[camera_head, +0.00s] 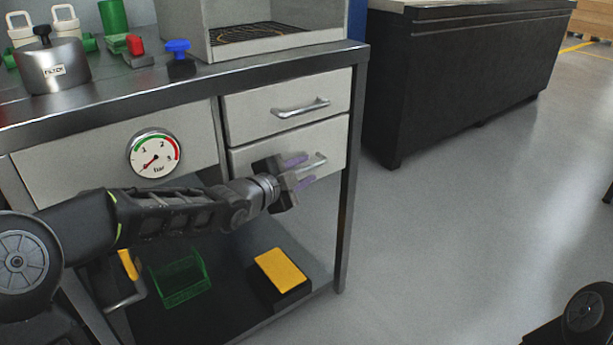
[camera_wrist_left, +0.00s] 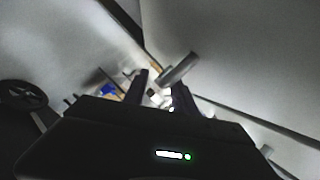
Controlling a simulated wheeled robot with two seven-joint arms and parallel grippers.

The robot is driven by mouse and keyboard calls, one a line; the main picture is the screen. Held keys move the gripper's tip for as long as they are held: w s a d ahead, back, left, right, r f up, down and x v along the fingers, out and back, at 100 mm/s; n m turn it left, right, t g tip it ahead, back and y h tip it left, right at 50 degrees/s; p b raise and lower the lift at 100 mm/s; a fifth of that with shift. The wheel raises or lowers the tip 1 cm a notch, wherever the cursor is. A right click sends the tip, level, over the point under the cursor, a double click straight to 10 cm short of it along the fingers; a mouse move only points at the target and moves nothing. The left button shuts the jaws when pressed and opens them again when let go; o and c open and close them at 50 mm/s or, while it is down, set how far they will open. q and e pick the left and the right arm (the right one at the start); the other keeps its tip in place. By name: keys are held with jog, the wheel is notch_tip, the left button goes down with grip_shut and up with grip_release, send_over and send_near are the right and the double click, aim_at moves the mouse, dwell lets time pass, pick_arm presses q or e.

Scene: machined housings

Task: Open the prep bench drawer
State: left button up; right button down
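The prep bench (camera_head: 190,92) has two light grey drawer fronts at its right end, an upper drawer (camera_head: 240,115) and a lower drawer (camera_head: 330,139). Both look shut. The upper drawer has a metal bar handle (camera_head: 300,107). My left gripper (camera_head: 300,172) is in front of the lower drawer, its two fingers apart, one above the other, at the lower drawer's handle (camera_head: 318,162). In the left wrist view a metal handle (camera_wrist_left: 180,68) shows just beyond the fingertips (camera_wrist_left: 160,82). Whether the fingers touch it, I cannot tell. My right gripper is out of view.
A pressure gauge (camera_head: 154,153) is on the bench front, left of the drawers. A filter pot (camera_head: 52,68) and a blue-knobbed part (camera_head: 179,62) stand on top. The lower shelf holds a green basket (camera_head: 180,278) and a yellow-topped block (camera_head: 281,268).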

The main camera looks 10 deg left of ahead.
pick_arm(q)
jog(key=shift+w+d+f, duration=0.15)
jog(key=shift+w+d, duration=0.1)
jog(key=shift+w, duration=0.4)
grip_shut()
dwell(1.0)
